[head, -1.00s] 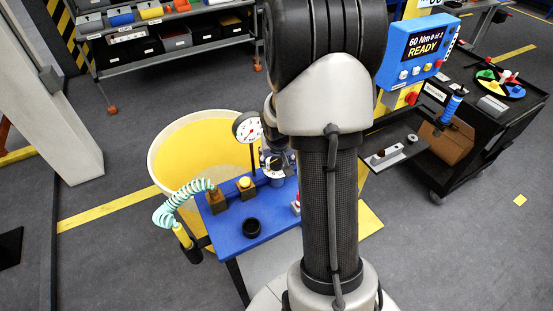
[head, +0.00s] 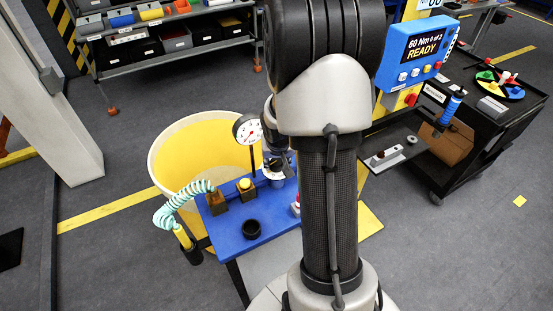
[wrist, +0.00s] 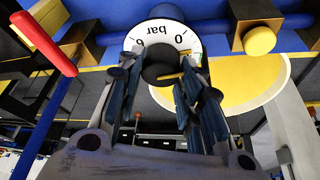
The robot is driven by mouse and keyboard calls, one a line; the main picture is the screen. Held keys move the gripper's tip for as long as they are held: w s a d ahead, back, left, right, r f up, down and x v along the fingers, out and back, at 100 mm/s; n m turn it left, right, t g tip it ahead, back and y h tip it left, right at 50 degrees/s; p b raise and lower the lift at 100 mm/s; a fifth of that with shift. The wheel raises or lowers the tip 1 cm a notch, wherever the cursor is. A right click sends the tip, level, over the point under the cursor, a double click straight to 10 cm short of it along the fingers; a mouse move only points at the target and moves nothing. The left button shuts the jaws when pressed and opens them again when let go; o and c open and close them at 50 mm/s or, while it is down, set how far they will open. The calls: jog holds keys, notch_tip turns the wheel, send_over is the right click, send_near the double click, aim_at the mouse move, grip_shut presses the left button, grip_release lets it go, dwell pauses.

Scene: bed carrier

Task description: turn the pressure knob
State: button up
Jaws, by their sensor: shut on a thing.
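The pressure knob (wrist: 158,62) is a black round knob in the wrist view. It sits in front of a white dial ring (wrist: 140,36) marked "bar", with a 0 and a 6 visible, and a small yellow mark shows at its lower edge. My gripper (wrist: 160,85) has its two dark fingers on either side of the knob, shut on it. In the head view my gripper (head: 277,160) is at the back of the blue table (head: 222,233), partly hidden by my arm. A white round gauge (head: 247,129) with a red needle stands beside it.
A yellow button box (head: 245,187), a black ring (head: 251,228) and a coiled teal hose (head: 180,203) are left of my gripper. A big yellow tub (head: 195,140) stands behind the table. In the wrist view a red-handled lever (wrist: 45,44) is at the left.

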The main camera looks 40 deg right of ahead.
jog(key=shift+s+r+n+p, duration=0.1)
jog(key=shift+r+n+p, duration=0.25)
jog(key=shift+p, duration=2.2)
jog(key=n+y+p, duration=0.1)
jog(key=p, duration=0.6)
jog(key=shift+n, duration=0.35)
jog(key=shift+f+n+p, duration=0.1)
jog(key=shift+n+p, duration=0.2)
jog(key=shift+p, duration=0.9)
jog(key=n+y+p, duration=0.1)
jog(key=n+p, duration=0.1)
jog(key=p, duration=0.3)
jog(key=shift+d+n+t+p, duration=0.15)
jog(key=shift+n+t+p, duration=0.15)
jog(key=shift+t+p, duration=0.1)
jog(key=shift+f+n+y+p, duration=0.15)
jog(key=shift+n+y+p, duration=0.25)
jog(key=shift+n+p, duration=0.65)
jog(key=shift+f+p, duration=0.1)
jog(key=shift+p, duration=0.25)
jog(key=o, duration=1.1)
jog(key=shift+c, duration=0.2)
